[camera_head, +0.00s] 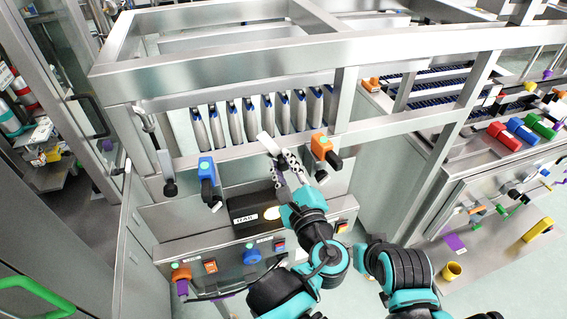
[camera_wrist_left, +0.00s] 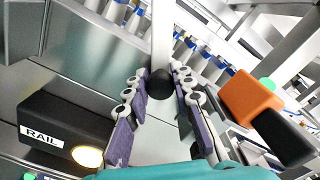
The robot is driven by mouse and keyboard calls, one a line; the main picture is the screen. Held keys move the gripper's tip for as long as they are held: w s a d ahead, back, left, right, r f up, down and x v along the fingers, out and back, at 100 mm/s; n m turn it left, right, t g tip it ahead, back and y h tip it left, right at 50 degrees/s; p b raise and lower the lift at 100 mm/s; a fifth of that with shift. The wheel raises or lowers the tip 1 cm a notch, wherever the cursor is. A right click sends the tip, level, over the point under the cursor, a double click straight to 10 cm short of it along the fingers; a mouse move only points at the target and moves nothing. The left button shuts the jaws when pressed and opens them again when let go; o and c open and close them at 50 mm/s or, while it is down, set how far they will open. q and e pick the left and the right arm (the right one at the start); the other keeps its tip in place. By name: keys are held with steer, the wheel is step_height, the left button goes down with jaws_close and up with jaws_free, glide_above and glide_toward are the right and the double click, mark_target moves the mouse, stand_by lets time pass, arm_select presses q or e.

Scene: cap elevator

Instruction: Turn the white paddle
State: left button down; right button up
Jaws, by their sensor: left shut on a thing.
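The white paddle (camera_head: 267,143) is a flat white bar below the row of grey-and-blue plates in the head view. In the left wrist view, the white paddle (camera_wrist_left: 163,35) rises from a round black hub. My left gripper (camera_head: 281,160) comes up from below to the paddle's lower end. In the left wrist view, the fingers of my left gripper (camera_wrist_left: 160,84) are closed on both sides of the hub. The hub hides part of the paddle's lower end. My right gripper is not in view.
An orange block with a black handle (camera_head: 324,150) stands close to the right of my left gripper. A blue one (camera_head: 207,172) is to the left. A black box marked RAIL (camera_head: 250,215) sits below left. A steel frame (camera_head: 235,68) runs above.

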arm_select(q)
steer(key=n, duration=0.5)
stand_by(0.6)
steer(key=c, duration=1.3)
jaws_free()
steer(key=shift+o, duration=0.2)
steer(key=v, duration=0.7)
steer(key=shift+s, duration=0.2)
